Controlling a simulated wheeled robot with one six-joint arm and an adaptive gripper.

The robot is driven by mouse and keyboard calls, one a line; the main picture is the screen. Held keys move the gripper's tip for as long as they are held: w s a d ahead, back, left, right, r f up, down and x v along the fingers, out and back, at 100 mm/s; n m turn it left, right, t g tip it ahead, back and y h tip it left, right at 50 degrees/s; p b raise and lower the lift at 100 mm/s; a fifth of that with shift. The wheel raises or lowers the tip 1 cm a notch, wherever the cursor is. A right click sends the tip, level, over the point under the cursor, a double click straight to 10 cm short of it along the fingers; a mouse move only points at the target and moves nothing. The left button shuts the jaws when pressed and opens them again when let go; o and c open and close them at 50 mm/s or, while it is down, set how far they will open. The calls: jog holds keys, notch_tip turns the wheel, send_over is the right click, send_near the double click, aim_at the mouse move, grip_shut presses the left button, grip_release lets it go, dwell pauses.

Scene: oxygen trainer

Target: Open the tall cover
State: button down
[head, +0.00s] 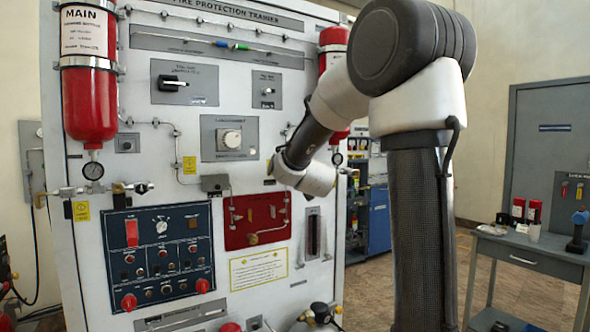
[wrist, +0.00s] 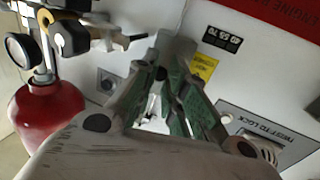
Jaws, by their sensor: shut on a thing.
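A narrow grey piece (wrist: 176,42), which I take to be the tall cover, stands out from the white panel in the wrist view. My gripper (wrist: 174,68) has its greenish fingers closed on its near end. The fingers hide much of the piece, and I cannot tell how far it is swung. In the head view my wrist is in front of the panel, right of the knob plate, and hides the fingers. Below it a tall, narrow grey fitting (head: 313,233) with a dark middle sits on the panel; I cannot tell whether it is the same part.
The wrist view looks upside down. A red bottle (wrist: 45,112) with a gauge (wrist: 17,48) and valve fittings is close on its left. A knob plate (head: 229,138), a red panel (head: 235,240) and a blue switch panel (head: 170,222) share the board. A grey table (head: 540,249) stands far right.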

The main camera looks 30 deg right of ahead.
jog(key=w+a+m+g+h, duration=0.1)
jog(key=a+m+g+h, duration=0.5)
jog(key=m+g+h, duration=0.6)
jog(key=shift+w+a+r+g+h, duration=0.2)
jog(key=shift+w+a+g+h, duration=0.1)
jog(key=shift+w+g+h, duration=0.15)
jog(key=shift+s, duration=0.1)
jog(key=c, duration=1.7)
grip_release()
jog(key=shift+r, duration=0.1)
jog(key=v, duration=0.7)
jog(key=shift+a, duration=0.2)
